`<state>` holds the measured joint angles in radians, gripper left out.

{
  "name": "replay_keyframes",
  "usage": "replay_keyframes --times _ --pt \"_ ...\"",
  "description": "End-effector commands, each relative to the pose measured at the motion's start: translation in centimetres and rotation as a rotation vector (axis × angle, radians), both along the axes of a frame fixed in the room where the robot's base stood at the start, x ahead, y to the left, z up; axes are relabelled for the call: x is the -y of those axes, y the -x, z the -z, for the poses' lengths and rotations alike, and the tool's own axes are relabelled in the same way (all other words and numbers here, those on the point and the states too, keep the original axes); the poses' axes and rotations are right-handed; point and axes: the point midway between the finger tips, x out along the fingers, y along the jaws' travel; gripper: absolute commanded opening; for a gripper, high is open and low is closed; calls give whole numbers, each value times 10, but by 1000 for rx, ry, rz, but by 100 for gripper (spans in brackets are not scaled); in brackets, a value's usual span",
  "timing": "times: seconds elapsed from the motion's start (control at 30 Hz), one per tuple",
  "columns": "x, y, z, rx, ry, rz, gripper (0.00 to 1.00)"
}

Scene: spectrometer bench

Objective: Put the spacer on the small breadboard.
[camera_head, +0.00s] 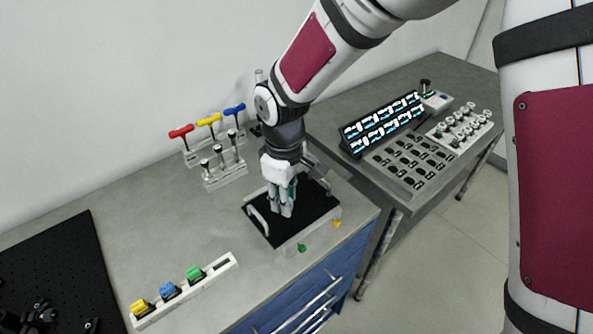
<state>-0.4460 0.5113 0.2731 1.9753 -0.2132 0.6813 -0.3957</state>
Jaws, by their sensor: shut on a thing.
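The black board in a white frame with side handles (262,226), which I take for the small breadboard, stands near the front right corner of the grey bench. My gripper (283,211) points down over the middle of this black surface. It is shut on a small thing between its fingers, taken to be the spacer. The fingers hide most of that thing, so its shape and whether it touches the board cannot be told. A bit of teal shows by the fingers.
A green knob (302,247) and a yellow knob (337,224) are at the framed board's front. A white rack (205,280) holds yellow, blue and green pieces. Colored-handled drivers (208,121) and silver posts stand behind. A large black breadboard (62,262) lies left. Bare bench lies between.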

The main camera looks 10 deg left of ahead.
Motion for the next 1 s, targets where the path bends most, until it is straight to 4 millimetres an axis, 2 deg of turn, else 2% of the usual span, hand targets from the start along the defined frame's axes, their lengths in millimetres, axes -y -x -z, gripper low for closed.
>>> replay_keyframes --times 0.1,0.37,0.63,1.0 --pt "1 -21 2 0 0 3 0" --pt "2 -43 4 1 -1 2 0" --pt "2 -41 36 -1 0 1 0" --pt "2 -42 41 0 0 0 0"
